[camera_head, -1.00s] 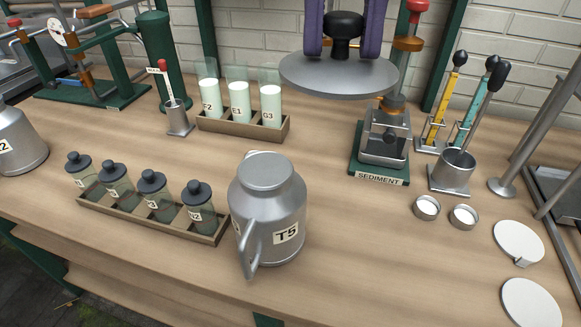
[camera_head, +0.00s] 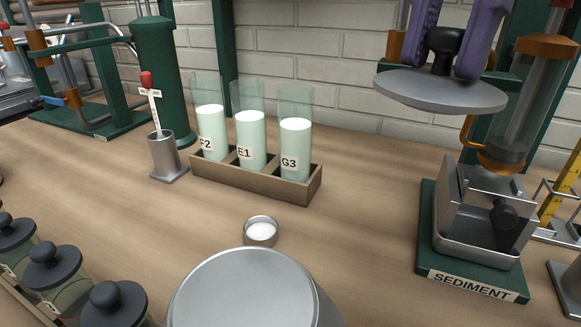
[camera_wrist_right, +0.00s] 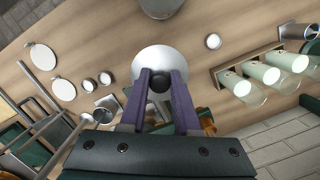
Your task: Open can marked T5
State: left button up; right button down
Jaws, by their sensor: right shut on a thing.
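The can T5 (camera_head: 245,292) stands at the bottom of the head view, cut off by the edge. Its round grey top shows as a smooth flat surface inside a rim; its label is out of frame. It also shows in part at the top of the wrist view (camera_wrist_right: 160,6). My right gripper (camera_head: 444,45) has purple fingers and is shut on the black knob of a flat grey disc lid (camera_head: 440,91). It holds the lid in the air, level, behind and right of the can. The lid also shows in the wrist view (camera_wrist_right: 158,60). My left gripper is not in view.
A small cup of white stuff (camera_head: 261,232) sits just behind the can. A wooden rack (camera_head: 250,181) with three tubes stands farther back. The SEDIMENT stand (camera_head: 470,275) is at the right. Dark-lidded jars (camera_head: 55,272) are at the lower left. Bench between rack and stand is clear.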

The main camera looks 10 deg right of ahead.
aim_at(438, 56)
jog(key=f+m, duration=0.1)
jog(key=f+m+b, duration=0.1)
jog(key=f+b, duration=0.1)
jog(key=shift+w+a+f+m, duration=0.1)
jog(key=shift+a+f+m, duration=0.15)
jog(key=shift+m, duration=0.15)
pick_arm(q)
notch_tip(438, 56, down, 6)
jog(key=b, duration=0.2)
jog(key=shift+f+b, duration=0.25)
jog(key=shift+b, duration=0.1)
pick_arm(e)
notch_tip(438, 56, down, 20)
jog(key=shift+r, duration=0.2)
jog(key=shift+f, duration=0.15)
jog(key=c, duration=0.6)
grip_release()
jog(key=shift+c, duration=0.2)
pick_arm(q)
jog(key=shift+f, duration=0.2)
